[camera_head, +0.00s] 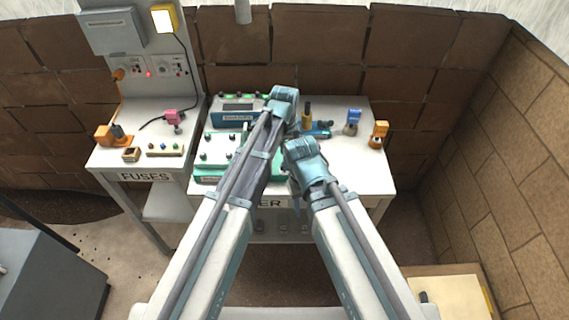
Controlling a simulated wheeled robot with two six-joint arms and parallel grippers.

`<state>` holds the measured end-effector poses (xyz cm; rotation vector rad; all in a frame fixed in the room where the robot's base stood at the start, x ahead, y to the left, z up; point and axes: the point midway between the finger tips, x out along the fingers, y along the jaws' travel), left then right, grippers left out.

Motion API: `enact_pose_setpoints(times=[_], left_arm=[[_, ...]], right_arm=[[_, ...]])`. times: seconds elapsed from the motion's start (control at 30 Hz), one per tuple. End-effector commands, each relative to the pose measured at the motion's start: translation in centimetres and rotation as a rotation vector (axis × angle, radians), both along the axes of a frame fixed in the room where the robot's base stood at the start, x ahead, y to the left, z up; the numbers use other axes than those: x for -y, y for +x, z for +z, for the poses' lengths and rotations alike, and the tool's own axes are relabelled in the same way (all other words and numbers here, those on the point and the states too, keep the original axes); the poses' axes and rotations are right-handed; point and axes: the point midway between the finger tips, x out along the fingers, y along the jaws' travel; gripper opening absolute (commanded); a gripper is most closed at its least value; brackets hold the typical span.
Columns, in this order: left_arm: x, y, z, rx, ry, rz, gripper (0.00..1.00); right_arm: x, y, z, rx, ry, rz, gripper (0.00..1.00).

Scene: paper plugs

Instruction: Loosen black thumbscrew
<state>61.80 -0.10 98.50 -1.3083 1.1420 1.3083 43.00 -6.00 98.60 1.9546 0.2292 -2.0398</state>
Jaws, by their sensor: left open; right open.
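A white-topped device with a green base (210,178) lies on the right-hand white table, with small dark knobs (204,157) on its top. I cannot tell which knob is the black thumbscrew; my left arm covers part of the device. My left gripper (285,97) is over the back middle of the table, right of a blue-green box. My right gripper (303,152) is lower in the picture, over the middle of the table, to the right of the device. Both grippers are open. Their fingertips are largely hidden, and I see nothing held.
A blue-green box (236,112) stands behind the device. A blue tool (319,129), a blue-topped piece (352,121) and an orange piece (379,133) are to the right. The fuses table (135,163) stands at left with small parts. The table's right front is clear.

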Motion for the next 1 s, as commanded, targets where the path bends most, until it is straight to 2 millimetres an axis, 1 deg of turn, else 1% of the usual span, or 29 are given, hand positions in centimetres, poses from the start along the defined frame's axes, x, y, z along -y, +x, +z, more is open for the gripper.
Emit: enact_pose_setpoints(times=[0.2, 0.3, 0.4, 0.53, 1.0], left_arm=[[0.0, 0.0, 0.0, 0.0, 0.0, -0.307, 0.65], [0.0, 0.0, 0.0, 0.0, 0.0, -0.431, 0.65], [0.0, 0.0, 0.0, 0.0, 0.0, -0.515, 0.65], [0.0, 0.0, 0.0, 0.0, 0.0, -0.556, 0.65], [0.0, 0.0, -0.23, 0.0, 0.0, -0.554, 0.65]], right_arm=[[0.0, 0.0, 0.0, 0.0, 0.0, 0.0, 0.5], [0.0, 0.0, 0.0, 0.0, 0.0, 0.0, 0.5], [0.0, 0.0, 0.0, 0.0, 0.0, 0.0, 0.5], [0.0, 0.0, 0.0, 0.0, 0.0, 0.0, 0.5], [0.0, 0.0, -0.23, 0.0, 0.0, 0.0, 0.5]])
